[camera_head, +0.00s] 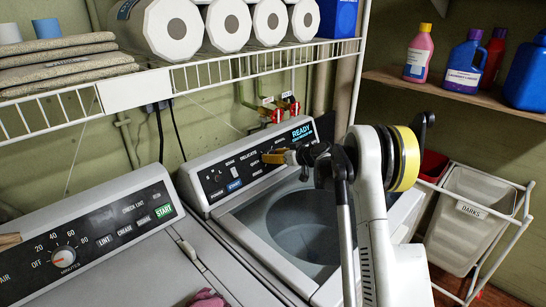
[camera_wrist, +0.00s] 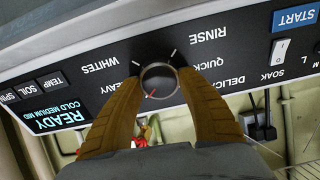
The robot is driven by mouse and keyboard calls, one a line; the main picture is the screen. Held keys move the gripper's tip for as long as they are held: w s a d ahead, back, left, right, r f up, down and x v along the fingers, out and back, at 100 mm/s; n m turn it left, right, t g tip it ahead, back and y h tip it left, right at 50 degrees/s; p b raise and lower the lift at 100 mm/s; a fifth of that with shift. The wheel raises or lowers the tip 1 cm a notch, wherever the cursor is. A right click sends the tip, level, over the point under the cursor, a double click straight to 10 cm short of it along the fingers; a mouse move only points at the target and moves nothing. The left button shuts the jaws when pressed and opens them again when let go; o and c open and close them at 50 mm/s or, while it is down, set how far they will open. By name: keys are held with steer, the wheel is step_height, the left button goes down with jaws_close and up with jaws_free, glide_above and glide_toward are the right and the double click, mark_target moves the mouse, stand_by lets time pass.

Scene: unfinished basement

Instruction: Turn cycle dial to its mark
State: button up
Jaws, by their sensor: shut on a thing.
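The cycle dial (camera_wrist: 159,81) is a round knob with a pale rim on the washer's black control panel (camera_wrist: 105,82). The wrist view shows it upside down, with a short red line on the face toward the lower left, near HEAVY. White ticks and the words WHITES, RINSE, QUICK, DELICATES and HEAVY surround it. My gripper (camera_wrist: 160,84) has its two brown fingers shut on the dial, one on each side. In the head view my gripper (camera_head: 277,157) reaches the panel from the right and hides the dial. Which label is the mark I cannot tell.
The panel's display (camera_head: 302,133) reads READY. A blue START button (camera_head: 234,185) and a SOAK switch are to the dial's left. The washer lid opening (camera_head: 305,225) lies below. A wire shelf (camera_head: 235,72) with paper rolls hangs above; a dryer panel (camera_head: 85,235) is at left.

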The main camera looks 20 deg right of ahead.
steer(key=m, duration=0.3)
steer(key=shift+m, duration=0.4)
steer(key=m, duration=0.4)
steer(key=shift+d+b, duration=0.1)
steer(key=shift+b, duration=0.2)
steer(key=shift+w+m, duration=0.1)
steer(key=shift+m, duration=0.2)
steer(key=o, duration=1.2)
steer(key=v, duration=1.2)
